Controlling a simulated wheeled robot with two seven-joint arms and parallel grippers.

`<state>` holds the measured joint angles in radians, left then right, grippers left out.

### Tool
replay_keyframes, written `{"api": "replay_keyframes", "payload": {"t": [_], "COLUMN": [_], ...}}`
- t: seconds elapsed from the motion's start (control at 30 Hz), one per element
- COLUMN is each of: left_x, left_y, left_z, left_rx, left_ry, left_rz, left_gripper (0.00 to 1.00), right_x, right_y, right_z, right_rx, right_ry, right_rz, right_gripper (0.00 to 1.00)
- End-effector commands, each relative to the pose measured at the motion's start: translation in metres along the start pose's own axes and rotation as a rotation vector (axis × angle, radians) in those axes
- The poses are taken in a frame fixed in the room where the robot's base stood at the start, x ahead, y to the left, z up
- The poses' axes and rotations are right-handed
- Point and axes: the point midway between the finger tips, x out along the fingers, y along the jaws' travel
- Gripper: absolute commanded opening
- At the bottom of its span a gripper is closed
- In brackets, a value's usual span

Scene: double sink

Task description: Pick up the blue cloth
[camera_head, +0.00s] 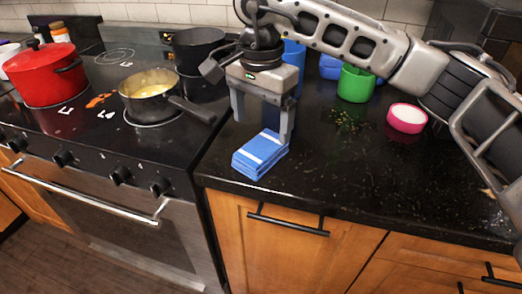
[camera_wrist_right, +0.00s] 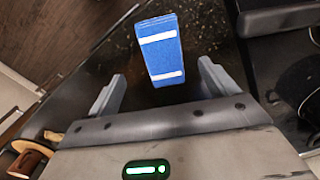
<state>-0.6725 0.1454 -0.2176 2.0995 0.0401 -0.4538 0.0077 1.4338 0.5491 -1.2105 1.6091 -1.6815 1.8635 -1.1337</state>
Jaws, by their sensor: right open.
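The blue cloth (camera_head: 259,156) is folded into a thick pad with white stripes. It lies on the black counter near its front edge, just right of the stove. My right gripper (camera_head: 262,130) points down above and behind the cloth, its jaws open. In the right wrist view the cloth (camera_wrist_right: 160,50) lies ahead of and between the two open fingers (camera_wrist_right: 162,88), and nothing is held. In the head view one finger stands close to the cloth's right far side; whether it touches cannot be told. My left gripper is not in view.
On the stove (camera_head: 95,105) stand a red pot (camera_head: 45,75), a saucepan (camera_head: 150,98) of yellow food with its handle towards the counter, and a dark pot (camera_head: 196,48). A green cup (camera_head: 356,84) and a pink bowl (camera_head: 407,118) stand right of the gripper. Counter right of the cloth is mostly clear.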

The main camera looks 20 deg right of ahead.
Motion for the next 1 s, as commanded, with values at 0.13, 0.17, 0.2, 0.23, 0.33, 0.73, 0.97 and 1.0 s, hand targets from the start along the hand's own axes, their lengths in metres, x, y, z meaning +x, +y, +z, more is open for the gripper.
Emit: {"api": "replay_keyframes", "payload": {"t": [0.13,0.17,0.2,0.23,0.33,0.73,0.97,1.0], "left_x": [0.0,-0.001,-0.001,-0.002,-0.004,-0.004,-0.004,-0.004], "left_y": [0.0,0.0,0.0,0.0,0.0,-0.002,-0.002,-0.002], "left_z": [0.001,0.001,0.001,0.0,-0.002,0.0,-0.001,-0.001], "left_rx": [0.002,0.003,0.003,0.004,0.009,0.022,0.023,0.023], "left_ry": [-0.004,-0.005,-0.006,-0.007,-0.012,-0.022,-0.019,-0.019], "left_rz": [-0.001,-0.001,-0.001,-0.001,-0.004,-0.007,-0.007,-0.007], "left_gripper": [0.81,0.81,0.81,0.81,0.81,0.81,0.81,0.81], "right_x": [0.011,0.013,0.015,0.018,0.032,0.064,0.064,0.064], "right_y": [0.0,0.0,0.0,0.0,-0.001,-0.003,-0.003,-0.003], "right_z": [0.0,0.0,0.0,0.0,0.0,0.0,0.0,0.0], "right_rx": [-0.001,-0.001,-0.001,-0.001,0.0,0.0,0.0,0.0], "right_ry": [0.0,0.0,-0.001,-0.002,-0.003,0.0,0.0,0.0], "right_rz": [-0.001,-0.001,0.001,0.002,0.004,-0.002,-0.002,-0.002], "right_gripper": [0.85,0.85,0.85,0.85,0.85,0.85,0.47,0.37]}}
